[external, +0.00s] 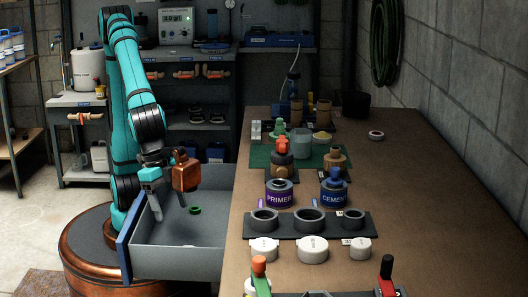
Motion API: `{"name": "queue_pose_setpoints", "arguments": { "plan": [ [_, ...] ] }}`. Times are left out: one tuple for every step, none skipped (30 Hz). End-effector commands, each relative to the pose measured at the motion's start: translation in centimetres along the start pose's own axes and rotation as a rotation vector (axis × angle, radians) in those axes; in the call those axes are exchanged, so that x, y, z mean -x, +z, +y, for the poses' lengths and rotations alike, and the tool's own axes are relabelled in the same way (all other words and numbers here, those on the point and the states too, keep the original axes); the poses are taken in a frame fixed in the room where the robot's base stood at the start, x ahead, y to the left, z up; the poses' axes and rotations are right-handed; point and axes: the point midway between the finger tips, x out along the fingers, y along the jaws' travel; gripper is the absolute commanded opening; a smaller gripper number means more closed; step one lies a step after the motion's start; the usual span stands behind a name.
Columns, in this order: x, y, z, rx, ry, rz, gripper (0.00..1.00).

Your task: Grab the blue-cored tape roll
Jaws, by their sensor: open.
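My gripper (170,210) is open and empty, pointing down over the left part of an open grey drawer (205,262) with a blue front. A small green ring (195,210), possibly a tape roll, lies in the drawer just right of my fingers. I cannot make out a blue core on either one. The near drawer wall and the fingers may hide other things inside.
The brown bench (440,220) stands right of the drawer. It holds a purple primer can (279,197), a blue cement can (334,197), a dark tray (305,232) with grey rings, and white caps (312,250). The bench's right side is mostly clear.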

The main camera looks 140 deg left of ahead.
Motion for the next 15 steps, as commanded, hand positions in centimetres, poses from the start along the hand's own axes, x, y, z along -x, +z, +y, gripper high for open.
{"name": "queue_pose_setpoints", "arguments": {
  "plan": [
    [-1.0,0.0,0.0,0.0,-0.001,-0.002,0.71],
    [-1.5,0.0,0.0,0.0,-0.001,-0.002,0.71],
    [-2.2,0.0,0.0,0.0,-0.001,-0.002,0.71],
    [-2.7,0.0,0.0,0.0,-0.001,-0.002,0.71],
    [-3.3,0.0,0.0,0.0,-0.001,-0.003,0.71],
    [-3.9,0.0,0.0,0.0,-0.001,-0.002,0.71],
    [-4.3,0.0,0.0,0.0,0.0,-0.001,0.71],
    [-4.7,0.0,0.0,0.0,0.0,-0.001,0.71],
    [-5.1,0.0,0.0,0.0,0.0,-0.001,0.71],
    [-5.5,0.0,0.0,0.0,0.0,0.0,0.71],
    [-5.7,0.0,0.0,0.0,0.0,0.0,0.71],
    [-6.0,0.0,0.0,0.0,0.0,0.0,0.71],
    [-6.1,0.0,0.0,0.0,0.0,0.0,0.71],
    [-6.2,0.0,0.0,0.0,0.0,0.0,0.71],
    [-6.3,0.0,-0.1,0.0,0.0,0.0,0.71]
  ]
}}
